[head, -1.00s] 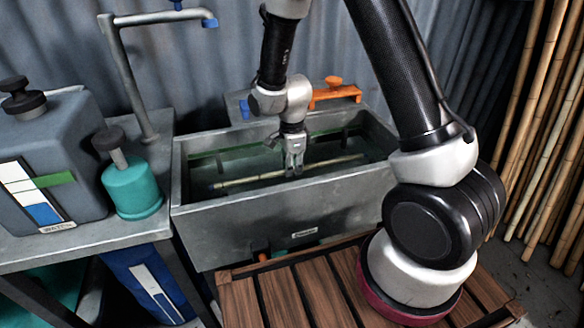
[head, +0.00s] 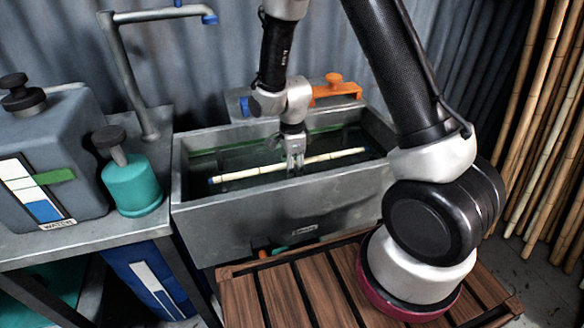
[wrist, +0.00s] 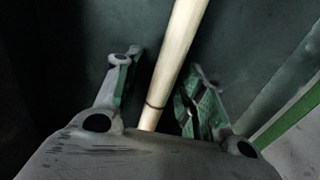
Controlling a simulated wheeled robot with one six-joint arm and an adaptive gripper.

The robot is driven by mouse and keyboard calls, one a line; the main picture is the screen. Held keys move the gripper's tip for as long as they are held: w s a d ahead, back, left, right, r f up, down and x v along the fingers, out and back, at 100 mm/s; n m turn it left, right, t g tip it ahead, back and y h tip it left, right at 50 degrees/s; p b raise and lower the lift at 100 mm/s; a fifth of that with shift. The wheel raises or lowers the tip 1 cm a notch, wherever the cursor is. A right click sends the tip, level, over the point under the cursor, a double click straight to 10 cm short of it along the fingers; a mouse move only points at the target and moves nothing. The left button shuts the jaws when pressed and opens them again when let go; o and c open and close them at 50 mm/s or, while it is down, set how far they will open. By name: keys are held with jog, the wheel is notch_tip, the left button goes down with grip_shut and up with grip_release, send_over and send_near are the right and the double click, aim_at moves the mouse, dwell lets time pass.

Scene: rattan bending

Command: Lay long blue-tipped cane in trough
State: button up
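My gripper (head: 293,168) points down into the trough around the middle of the cane. In the wrist view my gripper (wrist: 165,75) has its two fingers spread, with the cane (wrist: 178,50) running between them and a gap on each side. The blue tip is outside the wrist view. I cannot tell how deep the cane sits in the dark trough.
A teal pump bottle (head: 132,185) and a grey water tank (head: 45,150) stand on the left bench below a tap (head: 130,65). An orange handled piece (head: 335,90) is behind the trough. Slatted wood (head: 300,290) lies in front; upright canes (head: 545,130) lean at right.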

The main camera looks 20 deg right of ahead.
jog(key=s+d+r+n+t, duration=0.1)
jog(key=s+d+r+n, duration=0.15)
jog(key=r, duration=0.85)
jog(key=s+d+r+n, duration=0.1)
jog(key=d+r+n, duration=0.15)
jog(key=r, duration=0.85)
jog(key=s+d+r+n+t, duration=0.1)
jog(key=s+d+r+n, duration=0.2)
jog(key=s, duration=0.3)
jog(key=s+d+r+n+t, duration=0.1)
jog(key=s+d+r+n, duration=0.2)
jog(key=s+r+n, duration=0.1)
jog(key=s+d+r+n+t, duration=0.1)
jog(key=s+d+r+n, duration=0.2)
jog(key=s+n, duration=0.3)
jog(key=s+d, duration=0.1)
jog(key=s, duration=0.1)
jog(key=shift+s+r, duration=0.25)
jog(key=shift+s, duration=0.05)
